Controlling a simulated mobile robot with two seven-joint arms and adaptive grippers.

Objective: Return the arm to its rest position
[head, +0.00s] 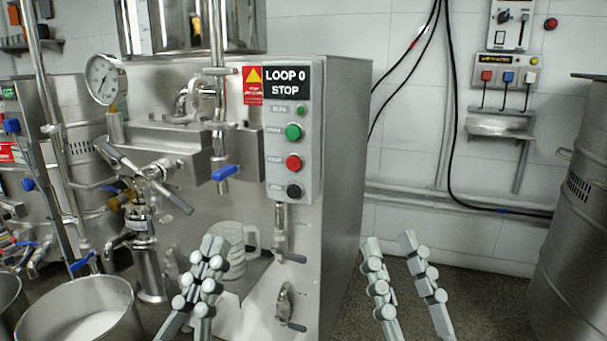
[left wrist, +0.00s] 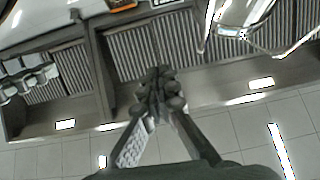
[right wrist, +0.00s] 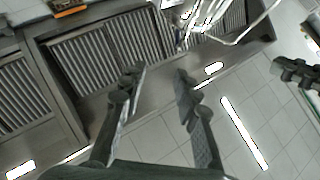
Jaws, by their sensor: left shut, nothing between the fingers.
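My left gripper (head: 212,258) is in the lower middle of the head view, in front of the colloid mill's steel cabinet (head: 343,180). Its fingers are together with nothing between them; the left wrist view also shows the left gripper (left wrist: 157,80) with its fingertips touching. My right gripper (head: 390,243) is to the right of the cabinet, over the floor, with its fingers apart and empty. In the right wrist view the right gripper (right wrist: 158,75) has a clear gap between its fingers.
The control panel (head: 293,150) with green, red and black buttons is above my left gripper. A steel pot (head: 80,310) is at the lower left. A large steel drum (head: 575,220) stands at the right. Free floor shows between the cabinet and the drum.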

